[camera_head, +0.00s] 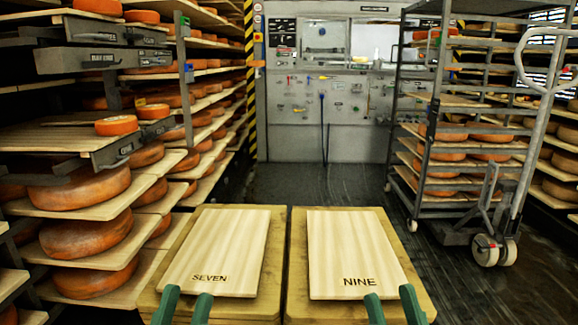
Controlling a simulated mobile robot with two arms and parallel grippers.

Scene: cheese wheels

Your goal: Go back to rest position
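My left gripper (184,306) shows at the bottom of the head view as two green fingers, spread apart with nothing between them. It is at the near edge of a light wooden board marked SEVEN (222,245). My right gripper (392,306) also shows two green fingers spread apart and empty, at the near edge of a board marked NINE (350,245). I cannot tell whether the fingertips touch the boards or the wood beneath. The rest of both grippers and arms is out of view.
Each board lies flat on its own wooden stack, a left stack (275,260) and a right stack (412,275), with a narrow gap between. Shelves of cheese wheels (85,190) line the left. A wheeled metal rack (420,120) and trolley (487,250) stand right. Dark floor (320,185) behind is clear.

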